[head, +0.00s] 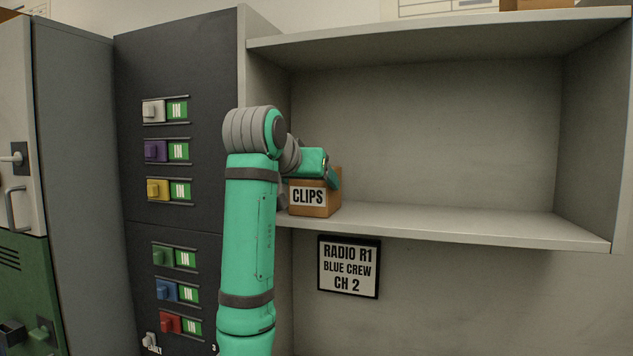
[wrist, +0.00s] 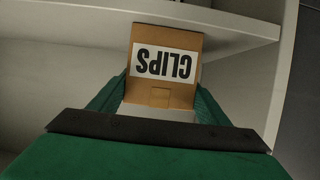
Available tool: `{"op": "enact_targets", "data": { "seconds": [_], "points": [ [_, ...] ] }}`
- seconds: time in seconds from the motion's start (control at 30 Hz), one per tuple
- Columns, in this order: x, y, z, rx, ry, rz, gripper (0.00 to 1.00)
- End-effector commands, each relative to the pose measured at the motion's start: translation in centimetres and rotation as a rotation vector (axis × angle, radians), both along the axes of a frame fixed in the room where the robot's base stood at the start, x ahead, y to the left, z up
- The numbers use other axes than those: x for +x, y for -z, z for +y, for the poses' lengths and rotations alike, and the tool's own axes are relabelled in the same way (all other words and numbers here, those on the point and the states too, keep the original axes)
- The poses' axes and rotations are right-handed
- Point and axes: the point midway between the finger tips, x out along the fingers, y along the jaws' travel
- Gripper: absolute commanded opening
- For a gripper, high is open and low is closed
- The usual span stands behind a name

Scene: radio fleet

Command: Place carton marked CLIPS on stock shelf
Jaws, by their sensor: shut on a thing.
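The brown carton marked CLIPS (head: 321,206) is at the left end of the shelf board (head: 450,224) in the head view, at the board's front edge. My gripper (head: 331,176) is at the carton, with my arm reaching in from the left. In the wrist view the carton (wrist: 165,88) sits between the two green fingers (wrist: 163,103), and its label appears upside down. The gripper is shut on it. Whether the carton's underside touches the board is hard to tell.
The rest of the shelf board is bare to the right. An upper board (head: 430,36) runs above it. A dark cabinet (head: 205,90) with several coloured slides stands to the left.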

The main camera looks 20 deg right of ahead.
Motion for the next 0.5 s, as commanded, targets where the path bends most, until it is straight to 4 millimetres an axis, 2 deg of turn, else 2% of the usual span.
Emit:
{"op": "enact_targets", "data": {
  "seconds": [0.03,0.07,0.1,0.13,0.5],
  "points": [
    [-0.1,0.1,-0.2,-0.001,0.003,-0.001,0.39],
    [-0.1,0.2,-0.4,0.001,0.004,0.001,0.75],
    [-0.1,0.2,-0.6,0.001,0.008,0.001,0.84],
    [-0.2,0.2,-0.7,0.001,0.009,0.000,0.89],
    [-0.3,-0.3,-1.2,0.000,0.016,-0.001,0.89]
  ]
}}
